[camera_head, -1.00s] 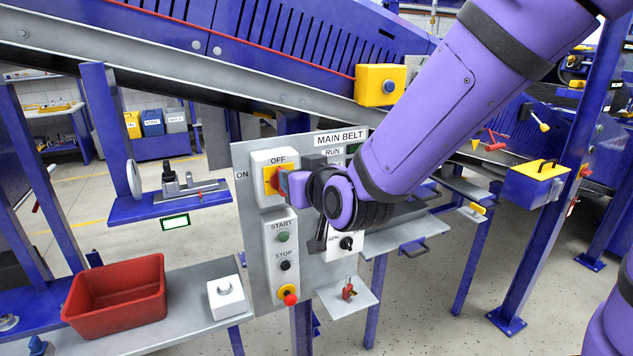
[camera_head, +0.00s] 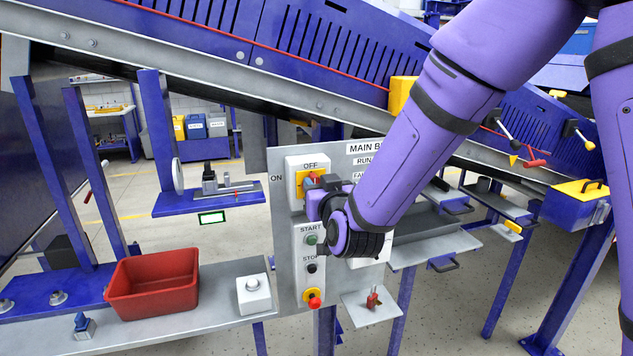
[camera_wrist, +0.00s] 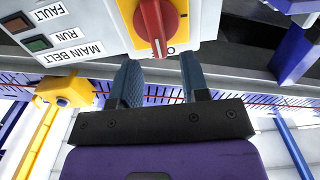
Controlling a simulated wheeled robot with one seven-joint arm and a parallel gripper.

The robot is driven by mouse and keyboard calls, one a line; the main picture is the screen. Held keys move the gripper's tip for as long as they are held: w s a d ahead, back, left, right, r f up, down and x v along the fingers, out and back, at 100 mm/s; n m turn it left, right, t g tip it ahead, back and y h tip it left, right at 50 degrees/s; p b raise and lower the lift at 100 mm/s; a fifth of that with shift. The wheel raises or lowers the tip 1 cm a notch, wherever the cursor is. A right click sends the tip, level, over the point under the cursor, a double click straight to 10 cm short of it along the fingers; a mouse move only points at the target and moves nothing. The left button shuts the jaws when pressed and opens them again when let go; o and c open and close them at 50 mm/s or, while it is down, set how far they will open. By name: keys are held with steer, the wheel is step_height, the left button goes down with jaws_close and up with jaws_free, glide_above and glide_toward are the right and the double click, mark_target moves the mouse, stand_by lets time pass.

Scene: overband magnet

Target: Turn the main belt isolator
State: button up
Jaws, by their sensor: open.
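The main belt isolator is a red rotary knob (camera_wrist: 157,24) on a yellow plate (camera_wrist: 184,22) in a light housing (camera_head: 294,165). In the head view, OFF is printed above it and ON stands at the left. In the wrist view the knob's raised handle points towards the housing edge with a partly visible letter O. My gripper (camera_wrist: 161,66) is open, its two blue fingers apart, with the handle just beyond the gap between their tips. No contact is visible. In the head view, my gripper (camera_head: 316,192) covers the knob's lower part.
Below the isolator are a green start button (camera_head: 311,239), a black stop button (camera_head: 311,268) and a red emergency stop (camera_head: 313,298). A red bin (camera_head: 152,284) and a white button box (camera_head: 254,293) stand on the left shelf. A small shelf (camera_head: 388,308) juts out lower right.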

steer(key=shift+x, duration=1.45)
jaws_close()
